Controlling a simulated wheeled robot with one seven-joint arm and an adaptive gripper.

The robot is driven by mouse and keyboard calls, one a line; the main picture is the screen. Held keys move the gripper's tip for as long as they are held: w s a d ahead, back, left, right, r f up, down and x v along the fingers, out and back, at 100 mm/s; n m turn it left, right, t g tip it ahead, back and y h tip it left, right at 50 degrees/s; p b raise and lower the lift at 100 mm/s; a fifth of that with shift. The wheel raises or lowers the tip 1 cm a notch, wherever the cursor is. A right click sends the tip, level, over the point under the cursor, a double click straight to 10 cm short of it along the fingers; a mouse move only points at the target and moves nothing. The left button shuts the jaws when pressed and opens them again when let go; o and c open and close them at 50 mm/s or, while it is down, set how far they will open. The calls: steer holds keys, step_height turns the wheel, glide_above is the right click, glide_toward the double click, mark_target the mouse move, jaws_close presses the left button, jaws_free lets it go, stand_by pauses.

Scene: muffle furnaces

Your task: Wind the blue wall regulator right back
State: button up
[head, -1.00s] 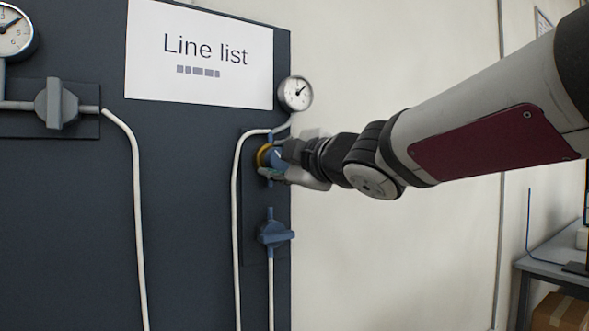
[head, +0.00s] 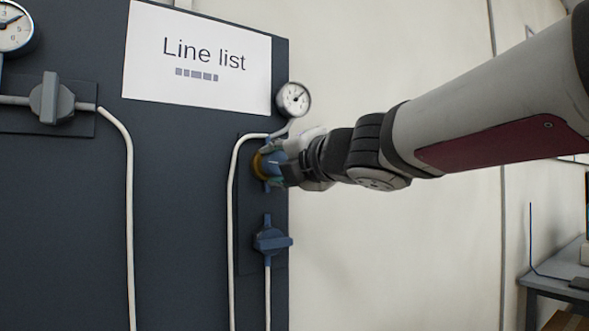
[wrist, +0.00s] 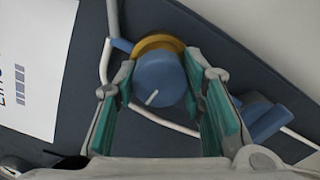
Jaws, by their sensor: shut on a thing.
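The blue wall regulator has a round blue knob (wrist: 160,82) with a white index line and a yellow-brown ring (wrist: 158,43) behind it. In the head view the regulator (head: 270,162) sits on the dark panel, partly hidden by my gripper (head: 283,164). In the wrist view my gripper (wrist: 165,105) has its green-padded fingers on either side of the knob, shut on it. The white line points to the lower left there. A small round gauge (head: 293,99) stands above the regulator; its dial is too small to read.
A blue valve with a lever handle (head: 271,240) is just below the regulator, and it also shows in the wrist view (wrist: 262,118). White hoses (head: 233,220) run down the panel (head: 180,200). A grey valve (head: 50,98) is at left. Right of the panel is bare wall.

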steer(key=shift+f+n, duration=0.1)
steer(key=shift+n, duration=0.5)
steer(key=o, duration=1.2)
steer(key=v, duration=1.2)
